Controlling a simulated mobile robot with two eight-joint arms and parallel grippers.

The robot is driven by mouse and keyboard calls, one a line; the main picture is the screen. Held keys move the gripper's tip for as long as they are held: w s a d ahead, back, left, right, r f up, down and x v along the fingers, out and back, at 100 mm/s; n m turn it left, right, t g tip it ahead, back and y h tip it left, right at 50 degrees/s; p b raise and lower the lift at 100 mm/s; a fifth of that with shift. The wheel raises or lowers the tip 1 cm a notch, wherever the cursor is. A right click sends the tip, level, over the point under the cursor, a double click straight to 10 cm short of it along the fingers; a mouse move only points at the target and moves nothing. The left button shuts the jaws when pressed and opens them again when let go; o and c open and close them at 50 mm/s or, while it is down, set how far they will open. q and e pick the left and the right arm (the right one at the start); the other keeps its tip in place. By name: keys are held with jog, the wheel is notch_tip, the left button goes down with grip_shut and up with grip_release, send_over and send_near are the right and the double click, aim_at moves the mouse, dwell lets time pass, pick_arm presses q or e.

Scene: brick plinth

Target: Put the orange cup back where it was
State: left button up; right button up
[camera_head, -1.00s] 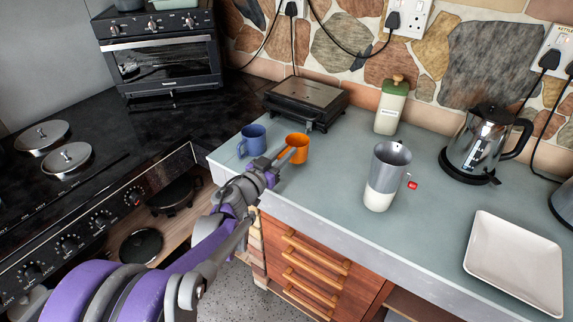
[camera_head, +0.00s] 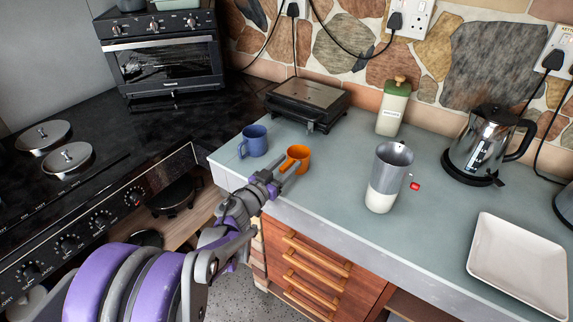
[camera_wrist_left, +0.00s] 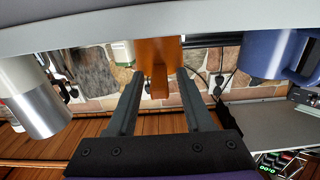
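The orange cup (camera_head: 299,157) stands upright on the grey-green counter, just right of the blue mug (camera_head: 254,140). My left gripper (camera_head: 286,172) is at the cup's near side, close to the counter's front edge. In the left wrist view, the two fingers of the gripper (camera_wrist_left: 158,85) are spread apart. The orange cup (camera_wrist_left: 158,50) is past the fingertips, with its handle pointing into the gap between them. I see no finger closed on it. The blue mug (camera_wrist_left: 272,55) is also in this upside-down view. My right gripper is not in view.
A grey-and-white mug (camera_head: 384,187) stands to the right of the cup. A black grill (camera_head: 307,100) and a green-and-cream jar (camera_head: 393,108) are behind. A kettle (camera_head: 483,145) and a white tray (camera_head: 508,272) are further right. The hob (camera_head: 75,195) lies left.

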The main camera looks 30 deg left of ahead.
pick_arm(q)
jog(key=shift+s+r, duration=0.2)
jog(key=s+a+r+n+y, duration=0.15)
jog(key=s+y, duration=0.25)
jog(key=s, duration=0.7)
jog(key=s+d+f+g+h, duration=0.2)
jog(key=s+d+f+g, duration=1.1)
jog(key=s+d, duration=0.3)
jog(key=s+f, duration=0.1)
jog(key=s, duration=0.2)
jog(key=shift+d+m+h, duration=0.3)
jog(key=shift+m+h, duration=0.05)
jog(key=shift+h, duration=0.05)
